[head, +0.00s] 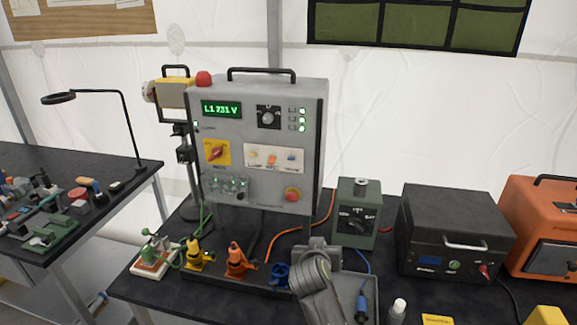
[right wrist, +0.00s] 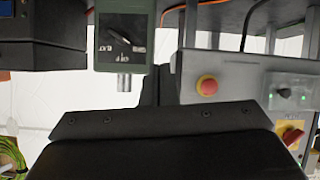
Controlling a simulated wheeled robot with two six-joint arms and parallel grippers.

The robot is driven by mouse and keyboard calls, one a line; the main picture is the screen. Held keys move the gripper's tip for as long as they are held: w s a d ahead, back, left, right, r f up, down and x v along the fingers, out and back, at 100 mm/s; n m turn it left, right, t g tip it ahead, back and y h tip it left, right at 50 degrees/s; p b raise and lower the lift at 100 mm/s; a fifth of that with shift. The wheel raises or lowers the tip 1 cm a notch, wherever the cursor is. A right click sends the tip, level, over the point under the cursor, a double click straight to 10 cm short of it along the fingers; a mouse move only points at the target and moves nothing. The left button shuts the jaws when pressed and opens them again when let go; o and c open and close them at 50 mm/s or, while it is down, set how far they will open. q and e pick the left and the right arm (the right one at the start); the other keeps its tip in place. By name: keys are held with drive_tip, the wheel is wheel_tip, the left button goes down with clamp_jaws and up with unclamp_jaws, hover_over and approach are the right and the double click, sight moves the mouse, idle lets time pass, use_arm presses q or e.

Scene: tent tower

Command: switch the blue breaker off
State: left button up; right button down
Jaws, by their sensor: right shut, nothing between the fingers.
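The blue breaker (head: 291,157) is the right one of three small breakers in a white strip on the front of the grey control cabinet (head: 316,130). An orange breaker (head: 272,159) and a yellow breaker (head: 254,155) sit to its left. The blue lever's position is too small to tell. My right gripper (head: 318,247) is below and in front of the cabinet, apart from the breakers, and looks shut and empty. In the right wrist view its dark body (right wrist: 165,125) fills the lower middle and hides the breaker strip. My left gripper is not in view.
A red emergency button (head: 292,194) sits below the breakers and a yellow rotary switch (head: 216,152) left of them. A green box (head: 357,212) stands close right of the cabinet. Orange and yellow plugs (head: 239,262) stand in front. A black unit (head: 455,235) is further right.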

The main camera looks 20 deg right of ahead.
drive_tip(key=w+a+r+t+h, duration=0.1)
drive_tip(key=w+a+r+t, duration=0.1)
drive_tip(key=w+r, duration=0.3)
drive_tip(key=w+a+r+m+t+h, duration=0.1)
drive_tip(key=w+a+r, duration=0.4)
drive_tip(key=r, duration=0.8)
drive_tip(key=shift+r+t, duration=0.35)
drive_tip(key=shift+t, duration=0.05)
drive_tip(key=shift+a, duration=0.15)
